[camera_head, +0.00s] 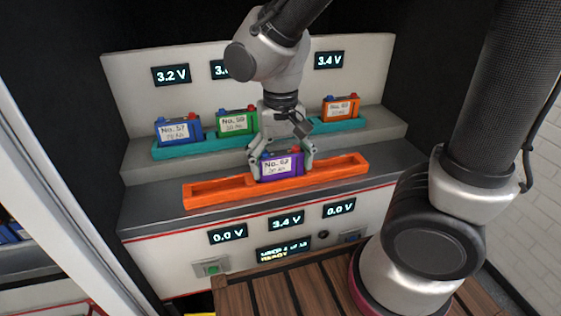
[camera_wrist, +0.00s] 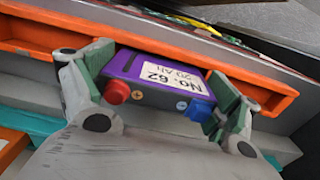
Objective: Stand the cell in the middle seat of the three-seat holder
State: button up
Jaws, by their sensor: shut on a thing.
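The purple cell (camera_head: 284,171), labelled No. 62 in the wrist view (camera_wrist: 150,72), stands upright at the middle of the orange three-seat holder (camera_head: 222,199). Its lower edge is hidden behind the holder's front wall, and it looks to be down in the middle seat. The seats to its left and right are empty. My gripper (camera_head: 282,166) is shut on the cell, one finger at each end. In the wrist view my gripper (camera_wrist: 162,88) has its pads against both ends, with the red and blue terminals between them. The orange holder (camera_wrist: 45,38) runs behind the cell there.
A teal rack (camera_head: 195,147) on the step behind holds a blue cell (camera_head: 179,130), a green cell (camera_head: 237,122) and an orange cell (camera_head: 341,108). Front displays read 0.0 V, 3.4 V (camera_head: 286,220) and 0.0 V. A slatted wooden surface (camera_head: 290,292) lies in front.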

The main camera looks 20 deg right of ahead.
jog(key=o, duration=1.1)
jog(key=shift+c, duration=0.2)
